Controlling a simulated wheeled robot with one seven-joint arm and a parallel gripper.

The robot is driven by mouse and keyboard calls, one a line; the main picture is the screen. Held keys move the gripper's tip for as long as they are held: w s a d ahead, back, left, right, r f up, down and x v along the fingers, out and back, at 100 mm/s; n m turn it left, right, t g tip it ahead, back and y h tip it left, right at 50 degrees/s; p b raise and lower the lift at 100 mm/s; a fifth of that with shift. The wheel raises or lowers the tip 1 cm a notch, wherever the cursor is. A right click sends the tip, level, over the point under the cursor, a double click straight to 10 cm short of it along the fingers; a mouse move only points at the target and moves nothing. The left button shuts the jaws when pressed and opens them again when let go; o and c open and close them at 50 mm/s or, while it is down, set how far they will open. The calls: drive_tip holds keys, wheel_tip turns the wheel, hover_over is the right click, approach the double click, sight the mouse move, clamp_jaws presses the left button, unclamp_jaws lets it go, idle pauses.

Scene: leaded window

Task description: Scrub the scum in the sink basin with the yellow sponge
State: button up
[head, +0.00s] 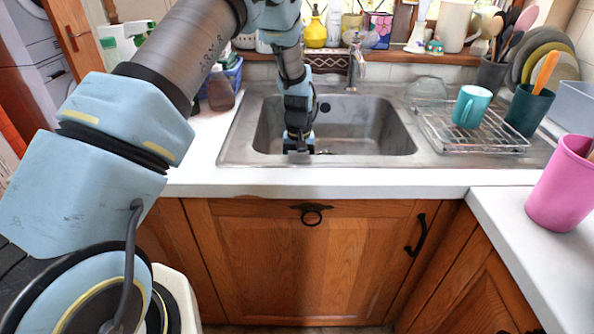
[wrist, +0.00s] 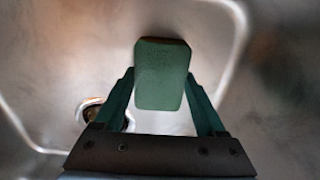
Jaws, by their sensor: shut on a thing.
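My gripper (head: 299,146) reaches down into the steel sink basin (head: 365,125), left of its middle. In the wrist view, the two dark green fingers of my gripper (wrist: 163,88) are shut on the sides of a block with a green face (wrist: 162,62). This is likely the sponge, with its green side towards the camera; no yellow shows. In the head view I cannot make the sponge out. The round drain (wrist: 92,110) shows left of the fingers in the wrist view. I cannot tell scum clearly from the grey shading of the basin.
The faucet (head: 356,65) stands behind the basin. A wire rack (head: 475,130) with a teal mug (head: 470,106) is on the drainer at right. A pink cup (head: 561,184) stands on the right counter. A soap bottle (head: 220,90) is left of the sink.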

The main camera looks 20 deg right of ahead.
drive_tip(key=shift+w+d, duration=0.25)
drive_tip(key=shift+w, duration=0.15)
drive_tip(key=shift+s+a+f, duration=0.1)
drive_tip(key=shift+s+a, duration=0.15)
drive_tip(key=shift+s, duration=0.25)
drive_tip(key=shift+s+a, duration=0.25)
drive_tip(key=shift+s, duration=0.25)
drive_tip(key=shift+w+d, duration=0.25)
drive_tip(key=shift+w, duration=0.3)
drive_tip(key=shift+w+d, duration=0.2)
drive_tip(key=shift+w, duration=0.3)
drive_tip(key=shift+s+a+r, duration=0.1)
drive_tip(key=shift+s+a, duration=0.1)
drive_tip(key=shift+s, duration=0.3)
drive_tip(key=shift+s+a+r, duration=0.1)
drive_tip(key=shift+s+a, duration=0.1)
drive_tip(key=shift+s, duration=0.3)
drive_tip(key=shift+w+d+f, duration=0.15)
drive_tip(key=shift+w+d, duration=0.05)
drive_tip(key=shift+w, duration=0.3)
drive_tip(key=shift+r+p, duration=2.6)
drive_tip(key=shift+r, duration=1.7)
